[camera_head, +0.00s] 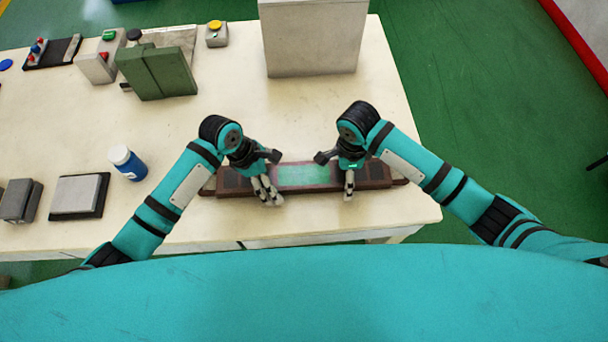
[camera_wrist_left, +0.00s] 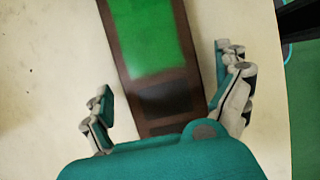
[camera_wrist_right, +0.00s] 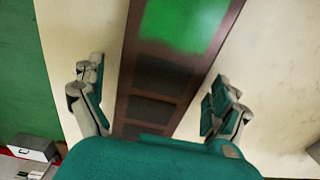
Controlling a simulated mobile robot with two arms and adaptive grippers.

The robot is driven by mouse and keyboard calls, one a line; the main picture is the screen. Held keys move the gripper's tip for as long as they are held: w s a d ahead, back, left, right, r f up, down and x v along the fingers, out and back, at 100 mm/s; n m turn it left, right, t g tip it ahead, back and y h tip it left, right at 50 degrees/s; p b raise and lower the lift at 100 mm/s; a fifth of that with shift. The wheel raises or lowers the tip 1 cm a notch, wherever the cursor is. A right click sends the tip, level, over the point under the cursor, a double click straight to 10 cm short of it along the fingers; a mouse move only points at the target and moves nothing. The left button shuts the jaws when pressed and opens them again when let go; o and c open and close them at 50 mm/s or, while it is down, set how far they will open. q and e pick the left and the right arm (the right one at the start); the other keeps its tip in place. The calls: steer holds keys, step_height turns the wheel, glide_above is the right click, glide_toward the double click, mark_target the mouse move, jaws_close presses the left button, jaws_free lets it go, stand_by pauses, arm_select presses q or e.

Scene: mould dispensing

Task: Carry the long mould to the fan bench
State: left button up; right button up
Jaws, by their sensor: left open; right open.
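The long mould (camera_head: 304,177) is a dark brown bar with a bright green middle, lying across the near part of the cream table. My left gripper (camera_head: 268,192) is over its left part and my right gripper (camera_head: 348,185) over its right part. In the left wrist view the mould (camera_wrist_left: 150,42) runs between the spread fingers of my left gripper (camera_wrist_left: 168,88), with gaps on both sides. In the right wrist view the mould (camera_wrist_right: 180,30) runs between the open fingers of my right gripper (camera_wrist_right: 155,90), apart from both. Finger height against the mould is hard to tell.
A large grey box (camera_head: 313,38) stands at the back of the table (camera_head: 300,120). A green block (camera_head: 157,72), a blue bottle with white cap (camera_head: 128,165) and a grey plate (camera_head: 76,194) are on the left. The table between the mould and the grey box is clear.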

arm_select(q)
steer(key=c, duration=1.7)
arm_select(e)
steer(key=c, duration=1.7)
arm_select(q)
steer(key=shift+w+r, duration=0.1)
arm_select(e)
steer(key=shift+w+r, duration=0.1)
arm_select(q)
steer(key=shift+r, duration=0.15)
arm_select(e)
steer(key=shift+r, duration=0.15)
